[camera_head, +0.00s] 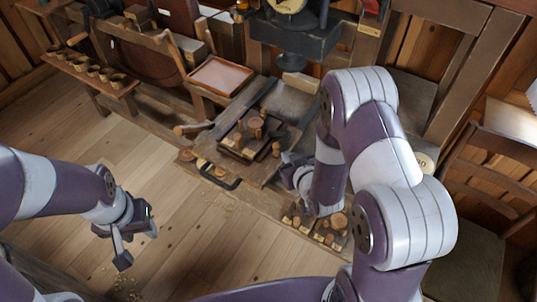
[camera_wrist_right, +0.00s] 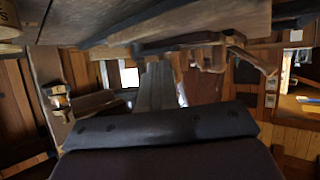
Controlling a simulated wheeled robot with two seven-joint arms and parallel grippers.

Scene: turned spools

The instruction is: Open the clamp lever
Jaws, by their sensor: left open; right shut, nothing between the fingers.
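A wooden bench fixture (camera_head: 250,138) with upright turned pegs stands in the middle of the head view. A wooden-handled lever (camera_head: 190,129) sticks out at its left, and a small upright knob (camera_head: 276,149) stands at its right. I cannot tell for sure which is the clamp lever. My right gripper (camera_head: 290,168) is shut and empty, just right of the fixture and low by the bench edge, partly hidden by my arm. In the right wrist view its fingers (camera_wrist_right: 157,88) are together beneath a wooden underside. My left gripper (camera_head: 128,240) is open and empty above the floor.
A black handle (camera_head: 218,178) is on the bench's front edge. A pink-lined tray (camera_head: 220,75) stands behind the fixture. Small wooden blocks and discs (camera_head: 330,228) lie right of my right gripper. A chair (camera_head: 500,175) is at the right.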

